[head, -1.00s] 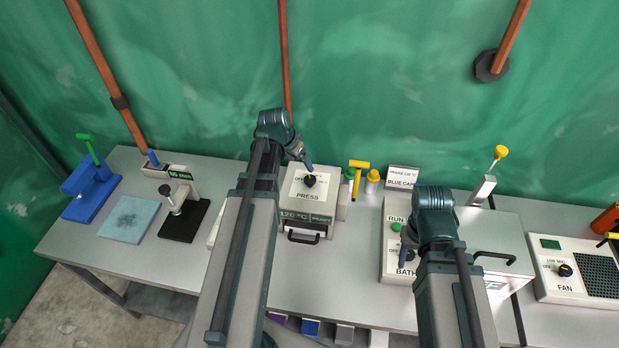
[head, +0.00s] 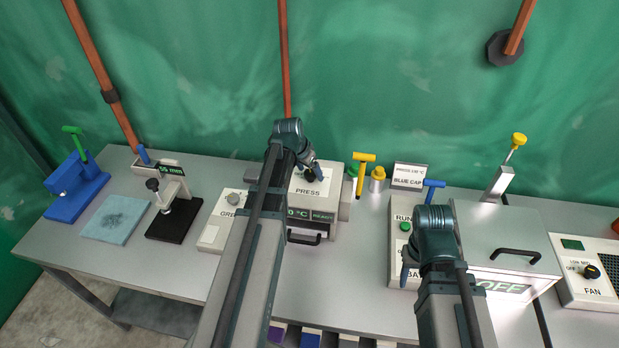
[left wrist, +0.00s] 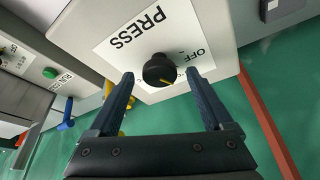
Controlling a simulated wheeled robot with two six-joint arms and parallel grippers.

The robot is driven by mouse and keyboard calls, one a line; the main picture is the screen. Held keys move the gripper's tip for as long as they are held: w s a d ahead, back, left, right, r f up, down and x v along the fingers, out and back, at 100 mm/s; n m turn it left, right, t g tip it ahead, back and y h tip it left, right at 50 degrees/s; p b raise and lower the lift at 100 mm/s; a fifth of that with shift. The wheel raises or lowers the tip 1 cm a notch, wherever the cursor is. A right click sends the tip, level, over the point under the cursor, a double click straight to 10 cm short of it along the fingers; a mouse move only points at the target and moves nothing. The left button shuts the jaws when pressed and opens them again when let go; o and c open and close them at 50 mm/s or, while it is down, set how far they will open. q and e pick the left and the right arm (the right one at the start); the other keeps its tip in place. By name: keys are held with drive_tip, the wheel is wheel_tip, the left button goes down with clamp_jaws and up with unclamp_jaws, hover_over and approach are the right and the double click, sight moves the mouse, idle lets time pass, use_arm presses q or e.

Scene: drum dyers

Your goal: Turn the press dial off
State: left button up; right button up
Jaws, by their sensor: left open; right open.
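The press (head: 328,208) is a pale box with a black handle and a white label plate reading PRESS. Its black round dial (left wrist: 158,70) shows clearly in the left wrist view, with a yellow mark at the lower right of its face. The word OFF is printed to the dial's upper right there. My left gripper (left wrist: 157,78) is open, its two blue fingers on either side of the dial; I cannot tell whether they touch it. In the head view the left gripper (head: 314,170) partly hides the dial. My right gripper (head: 405,268) is open by the bath unit, its fingers barely visible.
The bath unit (head: 515,235) with a green RUN button (head: 405,226) stands right of the press. A yellow T-handled tool (head: 363,168) and a yellow cap (head: 378,178) stand between them. A stamp stand (head: 172,208) is at left. The bench front is clear between the press and bath.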

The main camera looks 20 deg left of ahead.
use_arm(q)
drive_tip(key=shift+f, duration=0.1)
clamp_jaws()
idle(0.4)
drive_tip(key=shift+n, duration=0.3)
drive_tip(key=n+y, duration=0.1)
drive_tip(key=n, duration=0.1)
drive_tip(key=n+y, duration=0.1)
drive_tip(key=n, duration=0.1)
drive_tip(key=shift+d+n, duration=0.2)
drive_tip(key=shift+n, duration=0.1)
drive_tip(key=n, duration=0.2)
drive_tip(key=n+y, duration=0.1)
drive_tip(key=n, duration=0.1)
drive_tip(key=shift+w+n+g+y, duration=0.1)
drive_tip(key=shift+n+g+y, duration=0.2)
